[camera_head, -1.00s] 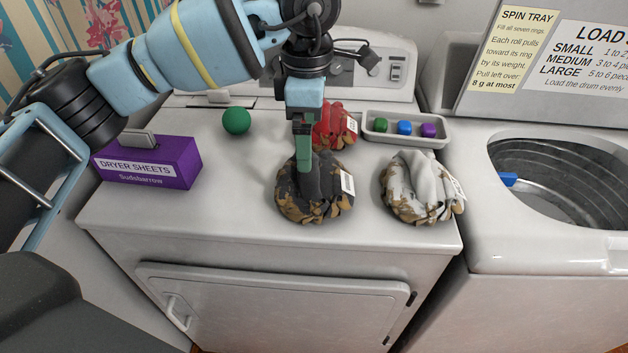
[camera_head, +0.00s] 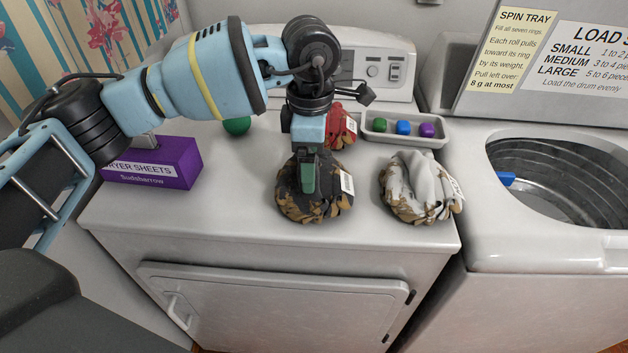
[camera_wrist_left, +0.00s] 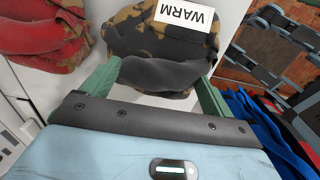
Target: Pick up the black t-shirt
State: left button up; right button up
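The black t-shirt (camera_head: 332,200) is a round bundle with tan-brown patches and a white tag, lying on the white dryer top. In the left wrist view the black t-shirt (camera_wrist_left: 165,75) shows a dark fold and a tag reading WARM. My left gripper (camera_head: 308,188) points down at the middle of this bundle. In the left wrist view the green fingers of my left gripper (camera_wrist_left: 160,72) are wide apart, one on each side of the dark fold. I cannot tell whether they touch the cloth. My right gripper is not in view.
A red bundle (camera_head: 341,126) lies behind, and a grey-white one (camera_head: 420,187) to the right. A grey tray (camera_head: 440,131) holds small coloured balls or blocks. A purple dryer-sheets box (camera_head: 165,170) and green ball (camera_head: 237,126) are left. An open washer drum (camera_head: 560,170) is right.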

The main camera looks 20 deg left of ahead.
pick_arm(q)
jog(key=c, duration=0.9)
jog(key=shift+c, duration=0.2)
jog(key=shift+r, duration=0.1)
notch_tip(320, 180, up, 10)
